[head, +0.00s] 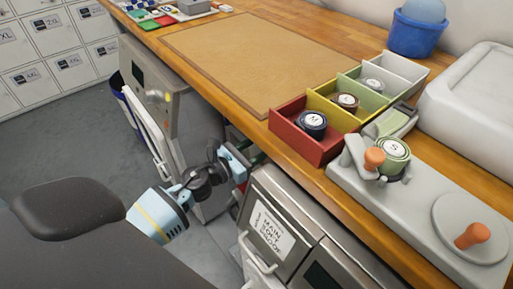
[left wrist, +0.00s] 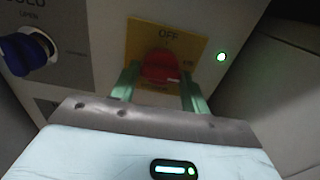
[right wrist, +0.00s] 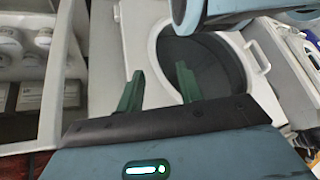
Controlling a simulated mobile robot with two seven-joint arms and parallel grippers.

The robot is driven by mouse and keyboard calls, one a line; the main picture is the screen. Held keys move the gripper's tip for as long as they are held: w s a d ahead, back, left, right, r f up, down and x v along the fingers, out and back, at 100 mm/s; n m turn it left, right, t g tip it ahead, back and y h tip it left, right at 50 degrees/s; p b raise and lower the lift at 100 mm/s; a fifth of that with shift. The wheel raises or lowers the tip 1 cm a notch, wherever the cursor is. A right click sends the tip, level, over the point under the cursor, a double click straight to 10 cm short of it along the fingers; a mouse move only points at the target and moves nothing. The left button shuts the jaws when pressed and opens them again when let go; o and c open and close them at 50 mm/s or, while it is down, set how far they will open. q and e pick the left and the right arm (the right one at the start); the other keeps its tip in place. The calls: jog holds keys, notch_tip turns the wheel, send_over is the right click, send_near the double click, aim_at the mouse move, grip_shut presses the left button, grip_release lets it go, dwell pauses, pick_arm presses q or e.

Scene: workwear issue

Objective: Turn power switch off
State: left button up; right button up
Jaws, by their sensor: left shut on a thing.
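The power switch is a red knob (left wrist: 160,67) on a yellow plate (left wrist: 137,38) marked OFF at the top, with a small marking at its right. Which marking the knob points to I cannot tell. My left gripper (left wrist: 158,84) has one finger on each side of the knob and is shut on it. A green light (left wrist: 221,57) is lit right of the plate. In the head view my left gripper (head: 238,165) is at the machine front below the counter edge, and the switch is hidden there. My right gripper (right wrist: 161,80) is open and empty in the right wrist view.
A blue knob (left wrist: 28,52) sits left of the switch. Above, the wooden counter (head: 350,62) carries coloured bins (head: 290,125) and a grey press (head: 430,215). A round opening with a pale rim (right wrist: 160,35) lies beyond my right fingers.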

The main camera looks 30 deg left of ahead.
pick_arm(q)
jog(key=shift+n, duration=0.3)
jog(key=shift+d+r+n+p, duration=0.1)
jog(key=shift+n+p, duration=1.2)
jog(key=shift+n, duration=3)
jog(key=shift+r+n+p, duration=0.1)
jog(key=shift+n+p, duration=1.15)
jog(key=shift+n, duration=3.05)
jog(key=o, duration=1)
